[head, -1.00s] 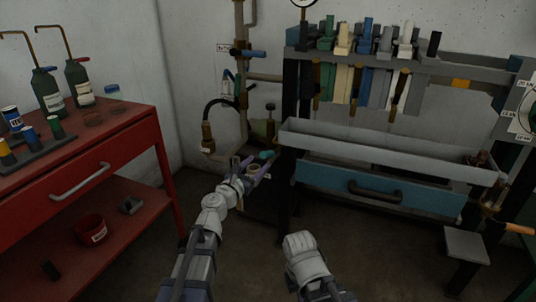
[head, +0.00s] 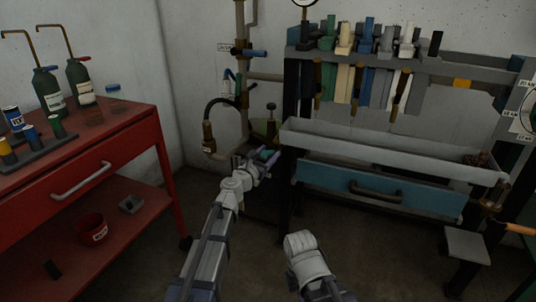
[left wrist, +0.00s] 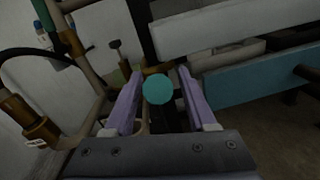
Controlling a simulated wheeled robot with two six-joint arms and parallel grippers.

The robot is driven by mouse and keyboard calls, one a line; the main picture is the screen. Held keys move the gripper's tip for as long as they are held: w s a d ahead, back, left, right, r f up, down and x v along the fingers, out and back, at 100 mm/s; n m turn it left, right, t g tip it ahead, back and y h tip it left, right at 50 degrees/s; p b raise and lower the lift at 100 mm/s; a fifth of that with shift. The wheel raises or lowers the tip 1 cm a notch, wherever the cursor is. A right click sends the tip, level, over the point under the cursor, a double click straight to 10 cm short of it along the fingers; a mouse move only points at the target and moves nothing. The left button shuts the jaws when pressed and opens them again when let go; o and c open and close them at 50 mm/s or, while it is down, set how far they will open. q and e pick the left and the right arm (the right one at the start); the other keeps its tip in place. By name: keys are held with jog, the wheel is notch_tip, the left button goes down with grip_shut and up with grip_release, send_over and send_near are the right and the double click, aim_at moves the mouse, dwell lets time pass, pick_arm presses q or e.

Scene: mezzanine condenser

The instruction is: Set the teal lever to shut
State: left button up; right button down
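The teal lever (head: 266,155) sits low by the pipework, left of the blue drawer. In the left wrist view its round teal end (left wrist: 158,89) faces the camera between my left gripper's two purple fingers. My left gripper (head: 257,164) is at the lever, with its fingers apart on either side of the teal end; small gaps show beside it. The lever's shaft and pivot are hidden behind the teal end and my gripper. My right arm shows at the bottom middle of the head view, but its fingers cannot be made out.
A blue-handled valve (head: 252,53) is on the pipe above. The grey trough (head: 390,153) and blue drawer (head: 335,180) are close on the right. A red cart (head: 120,150) stands on the left. A black hose (left wrist: 22,55) curves beside the pipe.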

pick_arm(q)
grip_shut()
dwell(1.2)
